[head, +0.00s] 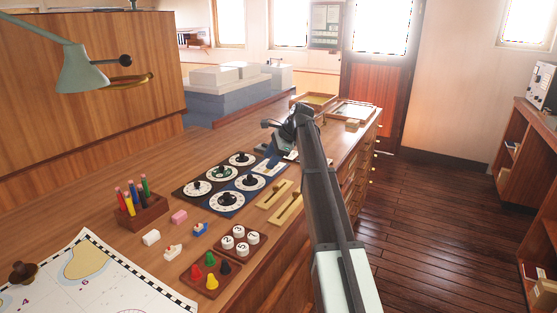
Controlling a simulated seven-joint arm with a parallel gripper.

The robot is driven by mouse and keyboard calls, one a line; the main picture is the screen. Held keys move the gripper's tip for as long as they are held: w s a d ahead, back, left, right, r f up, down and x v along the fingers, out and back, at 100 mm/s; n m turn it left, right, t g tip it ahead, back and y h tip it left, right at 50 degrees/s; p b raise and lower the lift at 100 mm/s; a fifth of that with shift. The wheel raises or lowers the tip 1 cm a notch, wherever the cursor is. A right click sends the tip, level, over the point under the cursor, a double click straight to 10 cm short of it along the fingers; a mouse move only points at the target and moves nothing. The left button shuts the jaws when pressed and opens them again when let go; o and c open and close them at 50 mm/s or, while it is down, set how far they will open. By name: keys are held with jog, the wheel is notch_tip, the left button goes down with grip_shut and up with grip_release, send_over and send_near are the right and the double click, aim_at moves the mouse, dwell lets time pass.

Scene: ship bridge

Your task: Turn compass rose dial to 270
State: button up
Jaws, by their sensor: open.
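Several round white dials with dark knobs sit on a black panel (180,192) and a blue panel (212,205) on the wooden desk. Their markings are too small to read, so I cannot tell which one is the compass rose dial or where any dial points. My gripper (272,127) is at the far end of my arm, above the desk beyond the dial panels. It is open and apart from the dials. My gripper and arm hide part of the desk behind them.
Brass-coloured slider plates (275,194) lie right of the dials. Nearer are a board of numbered round pieces (239,240), coloured pawns (211,281), a pen block (143,208) and a chart (75,285). A green lamp (82,70) overhangs the left. Trays (355,110) stand at the far end.

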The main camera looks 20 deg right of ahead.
jog(key=shift+s+d+f, duration=0.15)
jog(key=shift+s+d, duration=0.05)
jog(key=shift+d, duration=0.45)
jog(key=shift+s+d+f, duration=0.15)
jog(key=shift+s+d, duration=0.05)
jog(key=shift+d, duration=0.45)
jog(key=shift+a, duration=0.1)
notch_tip(320, 180, up, 7)
jog(key=n+g+h, duration=0.4)
jog(key=n+h, duration=0.1)
send_over(197, 183)
notch_tip(197, 183, down, 14)
jog(key=shift+w+r, duration=0.1)
jog(key=shift+r, duration=0.1)
grip_shut()
